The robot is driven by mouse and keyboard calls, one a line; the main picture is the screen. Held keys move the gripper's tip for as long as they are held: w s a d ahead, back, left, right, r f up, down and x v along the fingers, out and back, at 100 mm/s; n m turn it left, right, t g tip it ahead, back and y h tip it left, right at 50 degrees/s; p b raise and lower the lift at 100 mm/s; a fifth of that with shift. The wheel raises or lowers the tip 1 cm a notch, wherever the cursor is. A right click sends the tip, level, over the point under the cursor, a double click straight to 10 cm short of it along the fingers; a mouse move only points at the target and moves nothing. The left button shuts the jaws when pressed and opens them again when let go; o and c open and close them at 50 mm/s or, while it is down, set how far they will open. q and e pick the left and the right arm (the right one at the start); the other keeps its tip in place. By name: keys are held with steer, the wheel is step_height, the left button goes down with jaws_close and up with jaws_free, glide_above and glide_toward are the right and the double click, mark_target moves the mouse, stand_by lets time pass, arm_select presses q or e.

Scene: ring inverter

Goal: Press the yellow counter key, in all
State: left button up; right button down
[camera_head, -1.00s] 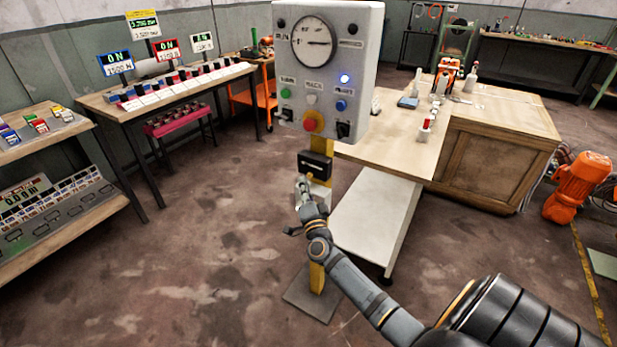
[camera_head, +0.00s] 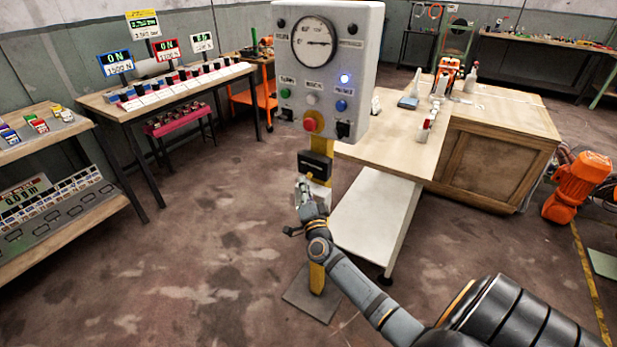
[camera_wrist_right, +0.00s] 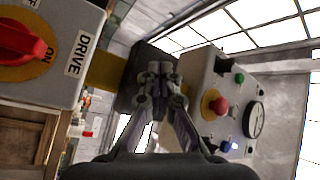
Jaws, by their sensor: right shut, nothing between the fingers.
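My right gripper (camera_head: 301,180) is shut and empty, just below and in front of the black box (camera_head: 314,165) on the yellow post. In the right wrist view the closed fingertips (camera_wrist_right: 158,72) overlap the dark face of that box (camera_wrist_right: 135,75); whether they touch it I cannot tell. A yellow key cannot be made out; the fingers hide part of the box. Above it stands the grey control panel (camera_head: 328,75) with a gauge, green, white and blue buttons, and a red mushroom button (camera_head: 313,121) on a yellow base. My left gripper is not in view.
A box with a red DRIVE switch (camera_wrist_right: 22,45) is close at the left of the right wrist view. A pale low shelf (camera_head: 372,215) and a wooden bench (camera_head: 395,145) stand right of the post. Open floor (camera_head: 210,245) lies to the left.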

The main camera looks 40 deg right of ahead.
steer(key=shift+d, duration=0.1)
steer(key=shift+w+d, duration=0.15)
steer(key=shift+d, duration=0.15)
steer(key=shift+w+d, duration=0.2)
steer(key=shift+d, duration=0.3)
stand_by(0.7)
steer(key=shift+a+r, duration=0.1)
steer(key=shift+a, duration=0.05)
steer(key=shift+s+a+p, duration=0.4)
steer(key=shift+a+p, duration=0.1)
steer(key=shift+a, duration=0.25)
steer(key=a, duration=0.1)
steer(key=s+a, duration=0.1)
steer(key=a, duration=0.1)
steer(key=s+a+p, duration=0.1)
steer(key=shift+a, duration=0.3)
